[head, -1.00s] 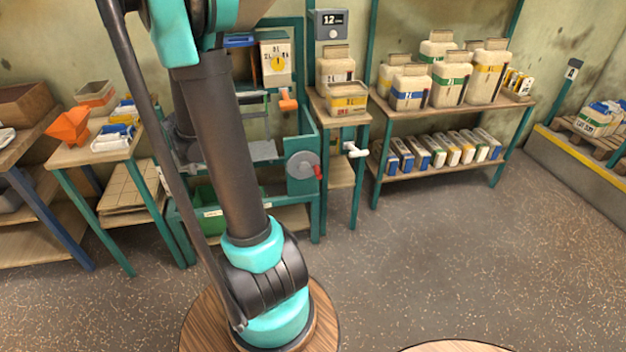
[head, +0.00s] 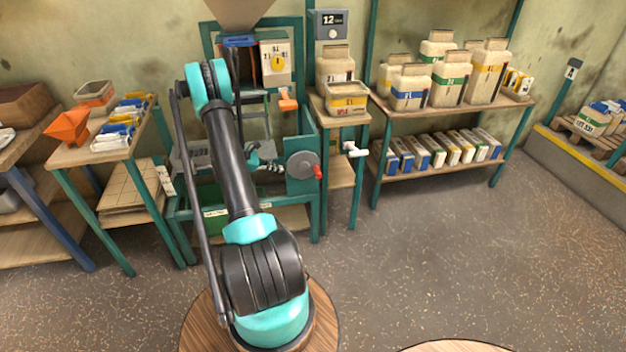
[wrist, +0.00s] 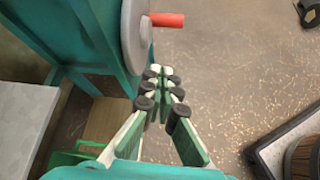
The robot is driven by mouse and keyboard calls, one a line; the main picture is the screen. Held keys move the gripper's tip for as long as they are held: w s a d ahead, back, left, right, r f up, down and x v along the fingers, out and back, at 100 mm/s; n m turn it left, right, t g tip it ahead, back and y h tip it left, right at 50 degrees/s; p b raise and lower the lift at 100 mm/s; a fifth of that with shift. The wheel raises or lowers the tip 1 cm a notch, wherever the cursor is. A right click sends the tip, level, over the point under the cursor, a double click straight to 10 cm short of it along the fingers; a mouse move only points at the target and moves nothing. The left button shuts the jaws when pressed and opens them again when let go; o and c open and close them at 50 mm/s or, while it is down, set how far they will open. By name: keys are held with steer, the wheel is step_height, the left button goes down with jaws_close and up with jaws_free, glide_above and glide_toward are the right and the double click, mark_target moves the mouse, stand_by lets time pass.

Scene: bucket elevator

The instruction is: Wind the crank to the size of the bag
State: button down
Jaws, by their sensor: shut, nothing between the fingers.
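The crank is a grey disc (head: 301,165) with a red handle (head: 318,172) on the right side of the teal machine frame (head: 311,120). In the wrist view the disc (wrist: 134,32) stands at the top, its red handle (wrist: 168,20) pointing right. My gripper (wrist: 162,74) is shut and empty, just below the disc and handle and apart from the handle. In the head view it is small and partly hidden left of the disc. A cream bag with a yellow band (head: 346,98) stands on the narrow stand right of the machine.
An orange lever (head: 287,100) and a white tap-like handle (head: 355,149) stick out nearby. A shelf of bags (head: 455,100) stands right. The floor in front is clear.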

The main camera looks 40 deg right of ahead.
mark_target(305, 171)
steer(key=s+d+f+n+g+h, duration=0.1)
steer(key=s+d+f+g, duration=0.15)
steer(key=d+f, duration=0.35)
steer(key=s+a+f+x, duration=0.1)
steer(key=f+x, duration=0.1)
steer(key=x, duration=0.9)
steer(key=shift+a+r, duration=0.2)
steer(key=shift+r, duration=2)
